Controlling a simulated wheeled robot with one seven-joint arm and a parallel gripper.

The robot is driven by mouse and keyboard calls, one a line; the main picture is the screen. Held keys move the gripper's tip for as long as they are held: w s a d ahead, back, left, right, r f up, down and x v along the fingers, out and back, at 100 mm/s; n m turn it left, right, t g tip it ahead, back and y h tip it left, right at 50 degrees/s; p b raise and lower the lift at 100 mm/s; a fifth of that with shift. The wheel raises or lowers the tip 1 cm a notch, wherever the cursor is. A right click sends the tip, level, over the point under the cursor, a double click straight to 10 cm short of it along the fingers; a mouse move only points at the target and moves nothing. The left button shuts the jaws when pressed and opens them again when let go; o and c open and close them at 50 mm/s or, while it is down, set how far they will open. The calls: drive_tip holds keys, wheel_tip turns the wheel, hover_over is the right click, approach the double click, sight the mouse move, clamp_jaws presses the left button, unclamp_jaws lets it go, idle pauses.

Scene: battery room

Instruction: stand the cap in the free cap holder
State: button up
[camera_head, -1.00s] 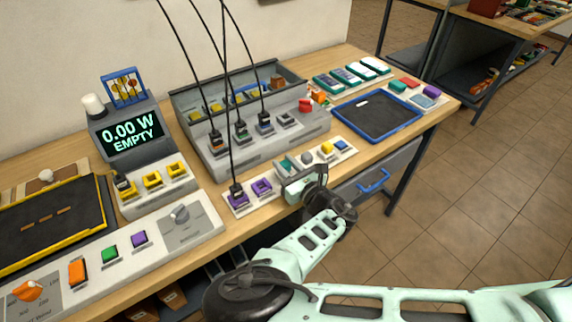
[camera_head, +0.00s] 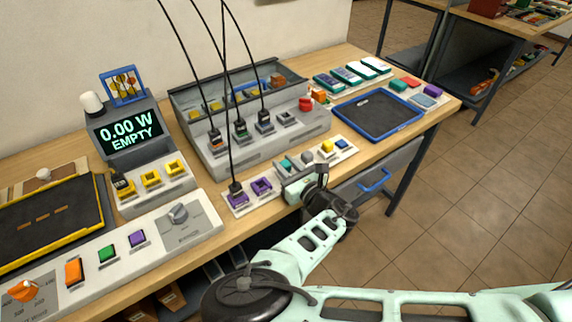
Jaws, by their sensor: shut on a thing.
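My gripper (camera_head: 298,186) is at the bench's front edge, in front of the white cap strip (camera_head: 348,154). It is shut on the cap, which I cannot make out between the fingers. On the strip stand a teal piece (camera_head: 286,164), a grey cap (camera_head: 307,158), a yellow cap (camera_head: 327,147) and a blue cap (camera_head: 342,144). My gripper hides the strip's near left part, and I cannot tell which holder there is free. To the left, one purple socket (camera_head: 262,187) looks empty and another purple socket (camera_head: 238,199) holds a black cable plug.
A grey console (camera_head: 240,155) with cable plugs stands behind. A blue-rimmed tray (camera_head: 378,113) lies to the right, and a drawer with a blue handle (camera_head: 373,181) is below. A display (camera_head: 130,135) reads 0.00 W EMPTY. Black cables hang over the bench's left half.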

drive_tip(key=shift+f+b, duration=0.3)
drive_tip(key=shift+f, duration=0.1)
drive_tip(key=o, duration=0.7)
drive_tip(key=shift+v, duration=5.5)
